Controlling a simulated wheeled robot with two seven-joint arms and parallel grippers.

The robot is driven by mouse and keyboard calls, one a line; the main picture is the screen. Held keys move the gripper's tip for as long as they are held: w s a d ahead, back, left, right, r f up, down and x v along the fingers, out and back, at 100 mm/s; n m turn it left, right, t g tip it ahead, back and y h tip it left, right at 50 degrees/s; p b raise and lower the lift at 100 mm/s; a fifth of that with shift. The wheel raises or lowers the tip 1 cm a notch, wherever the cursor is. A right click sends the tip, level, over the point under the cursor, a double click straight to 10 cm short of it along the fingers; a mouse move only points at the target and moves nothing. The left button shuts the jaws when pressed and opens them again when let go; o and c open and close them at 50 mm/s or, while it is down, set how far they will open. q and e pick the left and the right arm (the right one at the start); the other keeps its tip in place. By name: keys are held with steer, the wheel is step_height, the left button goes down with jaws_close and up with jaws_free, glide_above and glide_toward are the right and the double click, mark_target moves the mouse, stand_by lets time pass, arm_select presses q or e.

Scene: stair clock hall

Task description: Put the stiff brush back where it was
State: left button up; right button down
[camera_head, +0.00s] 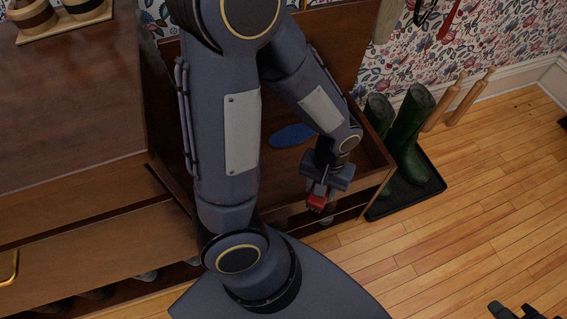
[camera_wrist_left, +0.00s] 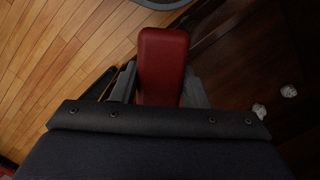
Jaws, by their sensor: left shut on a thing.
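My left gripper (camera_head: 322,190) is over the front right part of an open wooden chest (camera_head: 372,184). It is shut on a red block-shaped thing (camera_head: 317,202), which looks like the stiff brush; its bristles are not clear. In the left wrist view the red brush (camera_wrist_left: 162,62) stands out between the fingers, with floor to its left and dark wood to its right. My right gripper (camera_head: 515,312) is at the bottom right edge, partly cut off, its fingers apart and empty over the floor.
A blue oval thing (camera_head: 292,135) lies in the chest. Two small pale lumps (camera_wrist_left: 260,110) show in the left wrist view. Green boots (camera_head: 408,130) stand on a black tray (camera_head: 432,178) right of the chest. A wooden cabinet (camera_head: 70,90) is at left. Floor at right is clear.

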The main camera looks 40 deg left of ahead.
arm_select(q)
steer(key=w+a+f+b, duration=0.3)
steer(key=a+f, duration=0.1)
steer(key=a, duration=0.3)
steer(key=b, duration=0.3)
glide_above(294, 176)
steer(key=f, duration=0.5)
steer(key=shift+d, duration=0.35)
steer(key=shift+w+a+f, duration=0.1)
steer(key=shift+w+a+f+b, duration=0.15)
steer(key=shift+f+b, duration=0.45)
steer(key=shift+f, duration=0.45)
steer(key=shift+s+a+f+b, duration=0.1)
steer(key=shift+f+b, duration=0.45)
steer(key=shift+f, duration=0.45)
steer(key=o, duration=0.9)
steer(key=shift+r, duration=0.1)
steer(key=shift+o, duration=0.2)
step_height(294, 176, up, 12)
steer(key=w+p, duration=0.1)
steer(key=p, duration=0.5)
steer(key=shift+w+a+r, duration=0.15)
steer(key=shift+w+a, duration=0.05)
steer(key=shift+w, duration=0.05)
